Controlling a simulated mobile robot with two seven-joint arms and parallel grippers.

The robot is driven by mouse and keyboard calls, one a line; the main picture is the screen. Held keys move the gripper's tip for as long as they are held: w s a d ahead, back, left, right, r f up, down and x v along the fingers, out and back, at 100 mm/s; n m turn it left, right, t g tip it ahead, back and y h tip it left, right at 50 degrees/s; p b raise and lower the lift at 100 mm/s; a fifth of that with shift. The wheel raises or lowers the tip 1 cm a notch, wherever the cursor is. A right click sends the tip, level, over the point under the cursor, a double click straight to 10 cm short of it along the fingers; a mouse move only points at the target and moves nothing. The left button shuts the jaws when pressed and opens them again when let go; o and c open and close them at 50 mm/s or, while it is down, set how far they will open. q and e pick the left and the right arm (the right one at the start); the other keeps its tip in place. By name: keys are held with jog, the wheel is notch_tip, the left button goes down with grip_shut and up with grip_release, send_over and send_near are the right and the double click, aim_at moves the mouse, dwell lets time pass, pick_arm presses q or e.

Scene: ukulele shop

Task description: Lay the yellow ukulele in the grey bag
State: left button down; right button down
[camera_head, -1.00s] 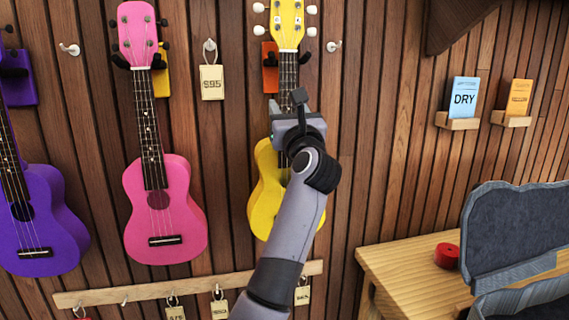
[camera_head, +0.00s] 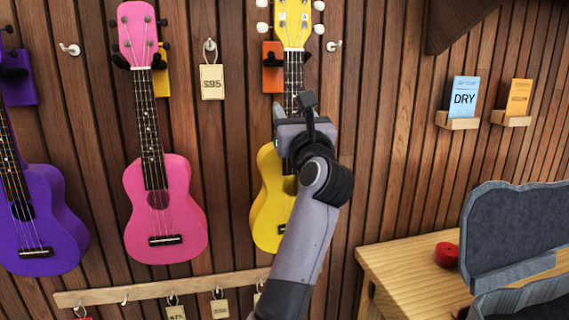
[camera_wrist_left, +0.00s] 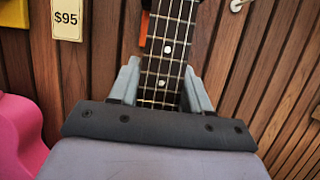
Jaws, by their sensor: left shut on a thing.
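The yellow ukulele (camera_head: 269,210) is upright at the wall, in front of an orange hanger plate (camera_head: 272,66); I cannot tell whether it still touches the hanger. My left gripper (camera_head: 296,128) is shut on its neck, above the body. In the left wrist view the fingers sit on both sides of the fretted neck (camera_wrist_left: 168,55). My forearm hides part of the ukulele's body. The grey bag (camera_head: 516,232) lies open on the wooden table at the lower right, its lid raised; its inside is mostly out of view. My right gripper is not in view.
A pink ukulele (camera_head: 165,210) and a purple ukulele (camera_head: 40,225) hang to the left. A rail (camera_head: 150,291) with tags runs below. A red round object (camera_head: 446,255) sits on the table (camera_head: 400,275) by the bag. Small shelves (camera_head: 458,121) hold packets.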

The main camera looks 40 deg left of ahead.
pick_arm(q)
jog(key=shift+s+d, duration=0.1)
jog(key=shift+d, duration=0.05)
jog(key=shift+s+d, duration=1.9)
jog(key=shift+d, duration=0.25)
dwell(0.5)
jog(key=s+d+f+m+t+h+p, duration=0.1)
jog(key=s+d+f+m+t+h, duration=0.1)
jog(key=f+h, duration=0.3)
jog(key=s+d+f+m+t+h+p, duration=0.1)
jog(key=s+d+f+m+t+h, duration=0.2)
jog(key=f, duration=1.1)
jog(key=s+d+f+m+t+h+p, duration=0.1)
jog(key=s+d+f+m+h, duration=0.3)
jog(key=f+h, duration=0.4)
notch_tip(320, 180, down, 2)
jog(key=shift+s+d+f+m+t+h, duration=0.15)
jog(key=shift+s+m+t+h, duration=0.2)
jog(key=shift+s+t, duration=0.45)
